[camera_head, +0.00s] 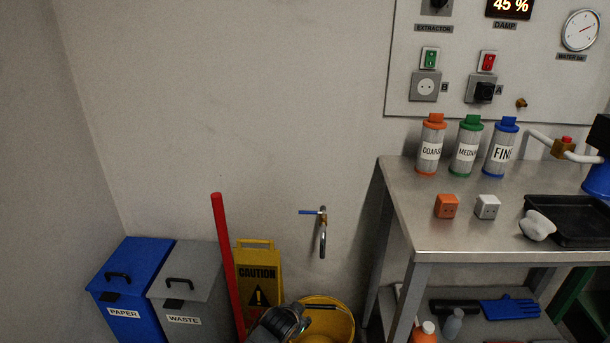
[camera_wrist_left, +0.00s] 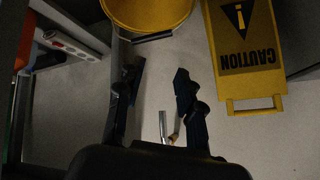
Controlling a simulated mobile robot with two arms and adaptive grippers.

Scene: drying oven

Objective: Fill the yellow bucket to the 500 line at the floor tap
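The yellow bucket (camera_head: 342,326) stands on the floor below the wall tap, cut off by the bottom edge of the head view. It also shows at the top of the left wrist view (camera_wrist_left: 148,14), with a dark bar at its rim. Its inside and the 500 line cannot be read. The floor tap (camera_head: 323,238) has a blue lever (camera_head: 309,212) pointing left; no water is visible. Its spout shows low in the wrist view (camera_wrist_left: 163,127). My left gripper (camera_wrist_left: 157,72) is open and empty, its fingers apart from the bucket. My right gripper is out of view.
A yellow caution sign (camera_head: 258,275) and a red pole (camera_head: 226,260) stand left of the bucket. Blue paper (camera_head: 130,285) and grey waste (camera_head: 187,285) bins are farther left. A metal table (camera_head: 440,225) with bottles and a lower shelf stands right.

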